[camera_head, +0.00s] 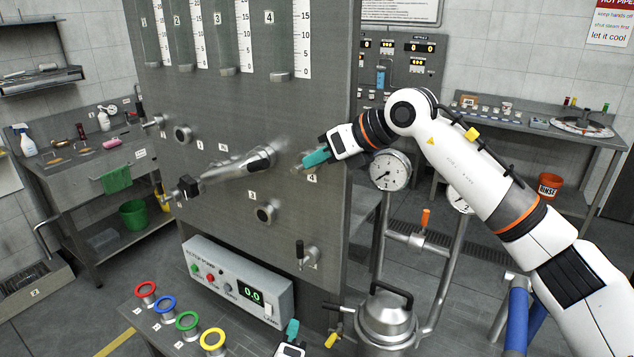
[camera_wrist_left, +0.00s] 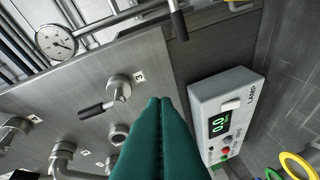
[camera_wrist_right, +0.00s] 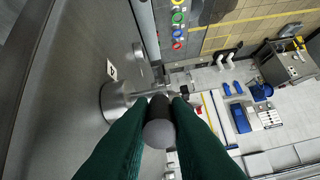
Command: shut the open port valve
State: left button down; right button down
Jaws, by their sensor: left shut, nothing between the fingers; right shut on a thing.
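My right gripper (camera_head: 302,167) is at the grey panel (camera_head: 220,100), beside a label reading 4. In the right wrist view it (camera_wrist_right: 160,108) is shut on a black valve handle (camera_wrist_right: 158,132), whose round end shows between the green fingers. The handle joins a metal valve body (camera_wrist_right: 113,100) on the panel. In the head view the gripper hides most of this valve. My left gripper (camera_head: 292,328) is shut and empty, low in front of the panel. In the left wrist view its fingers (camera_wrist_left: 160,100) touch nothing. I cannot tell which valve is open.
Another black-handled valve (camera_head: 307,256) sits lower on the panel, its handle upright. A large elbow pipe (camera_head: 240,165) sticks out to the left of my right gripper. A control box (camera_head: 238,278), coloured rings (camera_head: 187,321) and a steel vessel (camera_head: 386,318) stand below. A gauge (camera_head: 390,170) is at the right.

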pick_arm(q)
jog(key=s+d+r+m+t+h, duration=0.1)
jog(key=d+r+m+t, duration=0.2)
jog(key=r, duration=0.9)
jog(key=s+d+r+m+t+h, duration=0.1)
jog(key=s+d+r+m+t, duration=0.15)
jog(key=r, duration=0.95)
jog(key=w+r, duration=0.7)
jog(key=w, duration=0.4)
jog(key=shift+d+r+m, duration=0.2)
jog(key=shift+r+m, duration=0.05)
jog(key=shift+m, duration=0.2)
jog(key=shift+w+t, duration=0.1)
jog(key=shift+t, duration=0.15)
